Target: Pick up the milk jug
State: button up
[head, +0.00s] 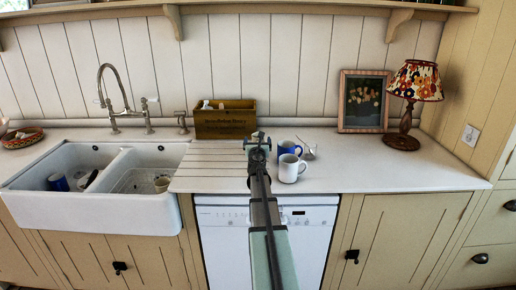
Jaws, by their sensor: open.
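I cannot pick out a milk jug with certainty. A white vessel with a handle (291,170) stands upright on the worktop, just right of my arm. A blue mug (288,148) with a pale inside stands behind it. A small greyish item (308,150) sits right of the blue mug, too small to identify. My gripper (257,139) is open, in front of the wooden box and left of the blue mug. The fingers are small in this view, and I see nothing between them. My arm covers part of the worktop beside the white vessel.
A wooden box (225,122) stands against the back wall. A double white sink (90,211) at left holds a blue mug (58,183) and other crockery. A framed picture (362,101) and a lamp (403,140) stand at the right. The right worktop (400,175) is clear in front.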

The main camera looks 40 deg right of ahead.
jog(key=x, duration=0.3)
jog(key=shift+w+d, duration=0.15)
jog(key=shift+d, duration=0.1)
jog(key=shift+r, duration=0.1)
grip_shut()
dwell(0.6)
